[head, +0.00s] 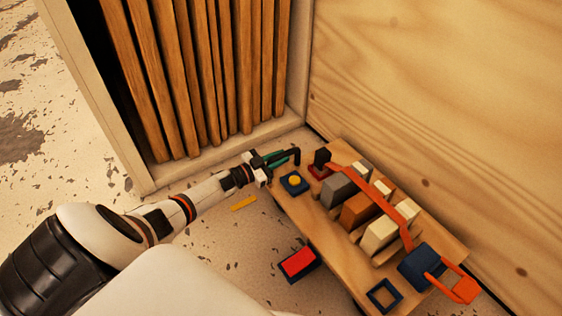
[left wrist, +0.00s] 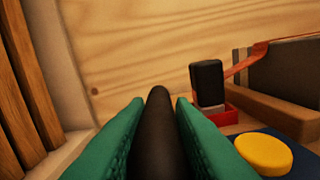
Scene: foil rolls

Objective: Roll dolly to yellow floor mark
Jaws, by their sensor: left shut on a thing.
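The dolly (head: 318,222) is a low wooden platform beside the plywood wall, loaded with grey, brown and cream blocks under an orange strap (head: 375,190). A black handle (head: 297,152) rises at its far end. My left gripper (head: 280,160) has its green fingers shut on this handle; in the left wrist view the dark bar (left wrist: 158,130) stands between the two fingers. The yellow floor mark (head: 244,203) is a short strip on the floor, left of the dolly and just below my left forearm in the picture. My right gripper is not in view.
A plywood wall (head: 440,100) stands close along the dolly's right side. A frame with upright wooden slats (head: 200,80) stands behind my gripper. A red-topped blue block (head: 298,263) is at the dolly's near left edge. Speckled floor (head: 235,245) is open to the left.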

